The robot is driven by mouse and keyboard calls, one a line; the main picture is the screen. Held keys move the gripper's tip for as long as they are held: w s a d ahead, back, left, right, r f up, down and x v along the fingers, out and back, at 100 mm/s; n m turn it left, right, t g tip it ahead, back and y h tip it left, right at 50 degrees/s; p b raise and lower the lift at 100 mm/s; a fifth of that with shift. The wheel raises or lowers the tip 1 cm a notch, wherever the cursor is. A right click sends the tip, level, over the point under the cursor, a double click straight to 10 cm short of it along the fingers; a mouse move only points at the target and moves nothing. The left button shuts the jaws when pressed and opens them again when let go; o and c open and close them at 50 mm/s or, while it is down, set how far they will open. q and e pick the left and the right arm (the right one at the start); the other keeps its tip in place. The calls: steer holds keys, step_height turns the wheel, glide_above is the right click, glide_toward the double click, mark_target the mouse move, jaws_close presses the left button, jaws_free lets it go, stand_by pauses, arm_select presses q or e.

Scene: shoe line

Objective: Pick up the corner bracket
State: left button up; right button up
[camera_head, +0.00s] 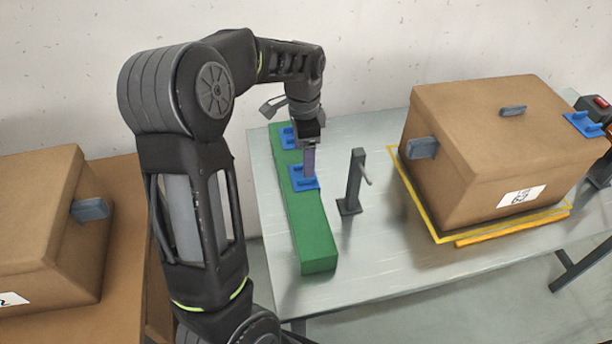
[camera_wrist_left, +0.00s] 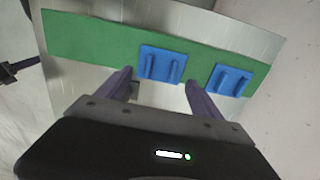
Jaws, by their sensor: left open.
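Two blue corner brackets lie on a green block. The nearer bracket (camera_head: 304,178) shows below my left gripper in the head view, and the farther bracket (camera_head: 287,137) sits behind it, partly hidden by the gripper. In the left wrist view one bracket (camera_wrist_left: 161,64) lies ahead of the gap between my fingers, and the other bracket (camera_wrist_left: 230,80) is to its right. My left gripper (camera_head: 309,172) is open, pointing down, with fingertips (camera_wrist_left: 160,80) close to the nearer bracket. Whether they touch it I cannot tell. Another blue bracket (camera_head: 583,125) sits at the right corner of a cardboard box.
The green block (camera_head: 316,240) lies on a metal table (camera_head: 375,270). A dark post with a lever (camera_head: 354,180) stands right of it. A closed cardboard box (camera_head: 480,150) stands in a yellow outline. Another box (camera_head: 40,230) is at the left. A dark device (camera_head: 597,105) shows at the right edge.

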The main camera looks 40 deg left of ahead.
arm_select(q)
steer(key=shift+f, duration=0.1)
step_height(320, 180, down, 5)
steer(key=shift+f+p, duration=0.1)
steer(key=shift+p, duration=0.45)
steer(key=shift+c, duration=0.4)
steer(key=c, duration=1.4)
step_height(320, 180, up, 10)
steer(key=b, duration=0.1)
stand_by(0.3)
